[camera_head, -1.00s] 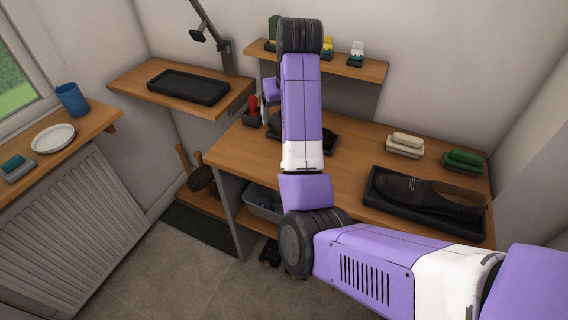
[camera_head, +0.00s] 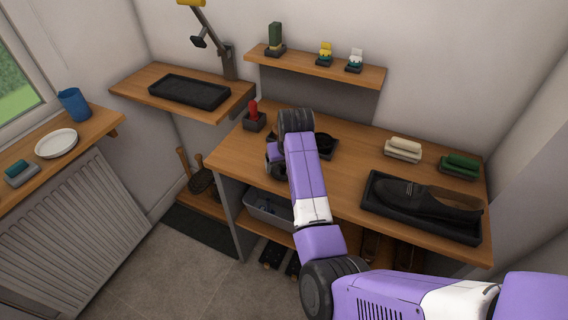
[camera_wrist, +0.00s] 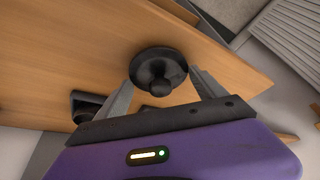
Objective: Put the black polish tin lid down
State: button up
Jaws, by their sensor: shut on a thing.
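The black polish tin lid (camera_wrist: 150,60) is a round black disc with a knob, seen in the wrist view. My gripper (camera_wrist: 162,80) is shut on it, with one finger on each side. The wooden bench top (camera_wrist: 75,50) lies behind the lid in that view; I cannot tell whether the lid touches it. In the head view my gripper (camera_head: 274,158) is low over the left part of the bench (camera_head: 235,150), largely hidden by my arm. The lid is not discernible there.
A black tray with a dark round thing (camera_head: 325,145) is just right of my wrist. A red-handled item (camera_head: 254,116) stands behind on the left. A shoe tray (camera_head: 400,222), a cream brush (camera_head: 403,149) and a green brush (camera_head: 460,166) are at right. The bench middle is clear.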

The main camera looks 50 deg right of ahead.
jog(key=shift+f, duration=0.3)
jog(key=o, duration=1.3)
jog(key=shift+r, duration=0.1)
